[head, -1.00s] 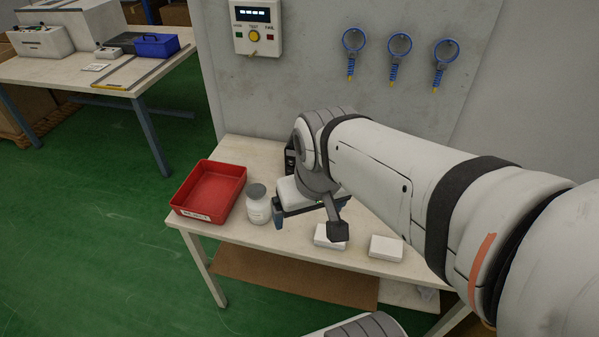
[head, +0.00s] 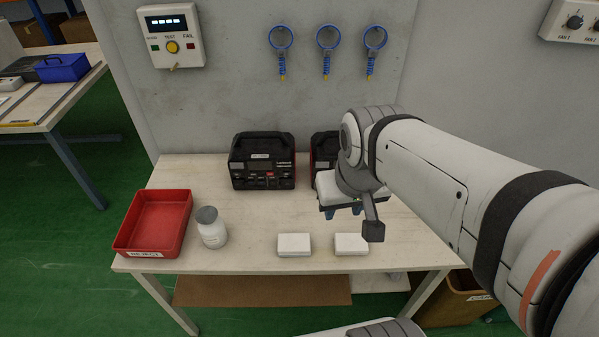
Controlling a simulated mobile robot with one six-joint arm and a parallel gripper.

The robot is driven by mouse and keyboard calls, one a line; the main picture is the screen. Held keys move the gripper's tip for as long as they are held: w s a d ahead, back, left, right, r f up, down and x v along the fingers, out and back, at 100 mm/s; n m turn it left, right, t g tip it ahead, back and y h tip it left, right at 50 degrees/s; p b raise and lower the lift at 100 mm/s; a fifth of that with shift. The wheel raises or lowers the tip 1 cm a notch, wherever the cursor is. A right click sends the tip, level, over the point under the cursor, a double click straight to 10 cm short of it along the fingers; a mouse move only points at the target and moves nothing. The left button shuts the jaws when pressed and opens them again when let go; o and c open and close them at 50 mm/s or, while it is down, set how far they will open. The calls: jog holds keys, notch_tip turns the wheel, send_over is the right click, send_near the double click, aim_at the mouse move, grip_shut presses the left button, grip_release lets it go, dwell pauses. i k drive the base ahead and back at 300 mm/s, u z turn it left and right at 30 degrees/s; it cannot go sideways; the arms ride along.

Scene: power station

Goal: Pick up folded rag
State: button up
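Two flat white pieces lie side by side near the table's front edge, a left one (head: 294,244) and a right one (head: 351,244). They look like folded cloths or small boxes; I cannot tell which, and nothing else in view looks like a folded rag. My gripper (head: 342,211) points down over the right part of the table, in front of a black power station. Its two blue fingertips are apart with nothing visible between them. It appears behind and above the right white piece, not touching it. My wrist hides part of the power station behind.
A brown bin (head: 458,305) stands below right.

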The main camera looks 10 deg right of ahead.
aim_at(290, 245)
jog(key=z, duration=1.15)
jog(key=k, duration=1.2)
jog(key=u, duration=0.8)
jog(key=i, duration=1)
